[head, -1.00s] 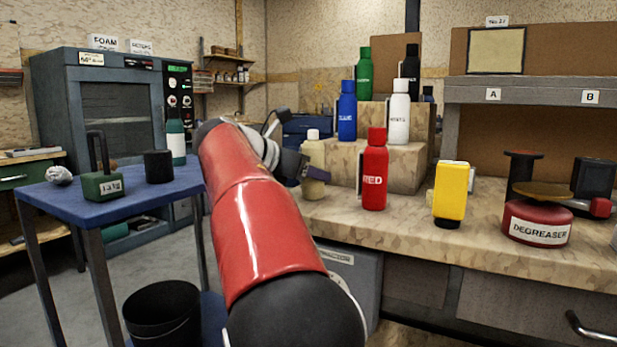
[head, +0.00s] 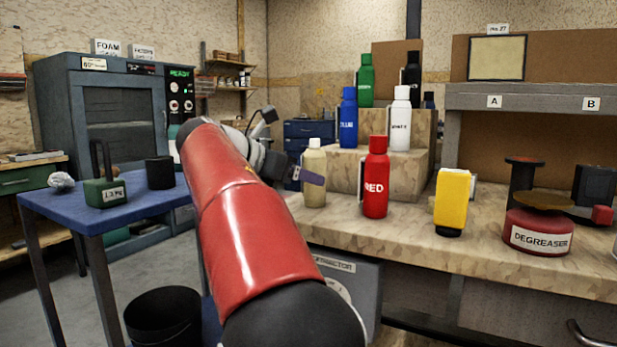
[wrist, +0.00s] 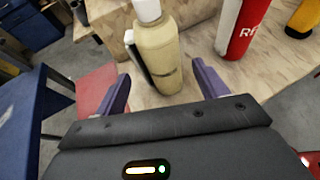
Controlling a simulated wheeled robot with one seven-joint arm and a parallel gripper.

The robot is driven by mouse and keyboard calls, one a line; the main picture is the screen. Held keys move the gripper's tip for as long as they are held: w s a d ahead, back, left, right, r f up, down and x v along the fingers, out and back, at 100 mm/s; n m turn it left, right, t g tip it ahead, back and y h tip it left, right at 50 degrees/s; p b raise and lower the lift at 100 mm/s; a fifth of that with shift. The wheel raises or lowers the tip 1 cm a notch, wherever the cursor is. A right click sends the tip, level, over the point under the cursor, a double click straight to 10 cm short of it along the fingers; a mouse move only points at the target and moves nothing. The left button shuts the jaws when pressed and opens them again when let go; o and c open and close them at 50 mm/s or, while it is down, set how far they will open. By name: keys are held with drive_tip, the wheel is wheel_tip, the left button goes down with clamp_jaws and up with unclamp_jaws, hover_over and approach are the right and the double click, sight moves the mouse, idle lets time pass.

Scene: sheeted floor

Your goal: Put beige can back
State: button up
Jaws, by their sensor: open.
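The beige can (head: 314,178), a bottle shape with a white cap, stands upright on the bench at its left end, left of the red bottle. In the wrist view the beige can (wrist: 160,55) is just beyond the fingertips, roughly between them and a little left of centre. My gripper (wrist: 158,85) is open, with a purple finger on each side and nothing held.
A red bottle (head: 376,178) stands close right of the can. A stepped stone stand (head: 400,170) behind holds blue, white, green and black bottles. A yellow bottle (head: 453,200) and red degreaser tin (head: 538,232) are farther right. A blue table (head: 130,205) stands left.

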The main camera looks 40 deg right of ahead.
drive_tip(key=p+v, duration=0.1)
drive_tip(key=v, duration=0.7)
drive_tip(key=shift+a, duration=0.2)
drive_tip(key=s+a+f+m+t+y, duration=0.1)
drive_tip(key=s+a+f+m+y, duration=0.3)
drive_tip(key=f, duration=0.6)
drive_tip(key=s+a+f+m+t+y, duration=0.2)
drive_tip(key=s+a+f+m+y, duration=0.3)
drive_tip(key=s+a+f+m, duration=0.3)
drive_tip(key=s+a+f+m+t+y, duration=0.2)
drive_tip(key=s+a+f+m+y, duration=0.2)
drive_tip(key=f, duration=1)
drive_tip(key=s+a+m, duration=0.2)
drive_tip(key=s, duration=0.2)
drive_tip(key=shift+s+y, duration=0.2)
drive_tip(key=shift+y, duration=0.1)
drive_tip(key=shift+r, duration=0.1)
